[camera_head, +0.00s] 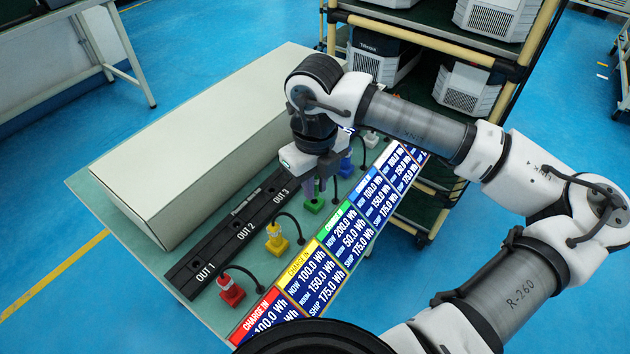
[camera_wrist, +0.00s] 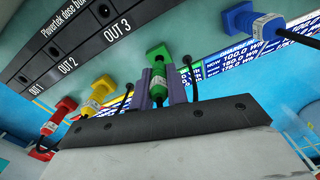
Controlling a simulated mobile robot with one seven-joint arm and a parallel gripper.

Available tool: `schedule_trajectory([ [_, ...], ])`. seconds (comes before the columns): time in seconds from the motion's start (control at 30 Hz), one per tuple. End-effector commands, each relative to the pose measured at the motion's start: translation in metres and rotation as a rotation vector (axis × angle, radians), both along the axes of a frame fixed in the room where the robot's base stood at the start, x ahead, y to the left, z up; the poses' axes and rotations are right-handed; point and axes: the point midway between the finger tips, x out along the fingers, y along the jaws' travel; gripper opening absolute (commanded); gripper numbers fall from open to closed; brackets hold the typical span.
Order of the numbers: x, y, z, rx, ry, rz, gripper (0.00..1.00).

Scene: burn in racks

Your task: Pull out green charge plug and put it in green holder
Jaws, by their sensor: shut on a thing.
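The green charge plug (camera_wrist: 158,93) stands between the two purple fingers of my gripper (camera_wrist: 160,82). My gripper is shut on it. The green holder (camera_wrist: 158,52) is a small square block just beyond the plug's tip. In the head view the green holder (camera_head: 314,205) sits on the table, directly below my gripper (camera_head: 319,186). The plug lines up with the holder and its tip is at or in it; I cannot tell how deep. In the head view the plug is mostly hidden by the fingers.
A black strip (camera_head: 205,249) marked OUT 1, OUT 2 and OUT 3 runs beside the holders. Red (camera_head: 231,291), yellow (camera_head: 276,238) and blue (camera_head: 346,165) plugs with black cables stand nearby. Charge displays (camera_head: 320,275) line the table edge. A long beige box (camera_head: 205,140) lies behind the strip.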

Motion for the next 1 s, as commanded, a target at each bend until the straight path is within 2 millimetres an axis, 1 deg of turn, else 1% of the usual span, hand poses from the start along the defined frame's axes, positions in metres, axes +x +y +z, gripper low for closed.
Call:
schedule_trajectory([
  [1.0, 0.000, 0.000, -0.016, -0.001, -0.001, 0.000, 0.00],
])
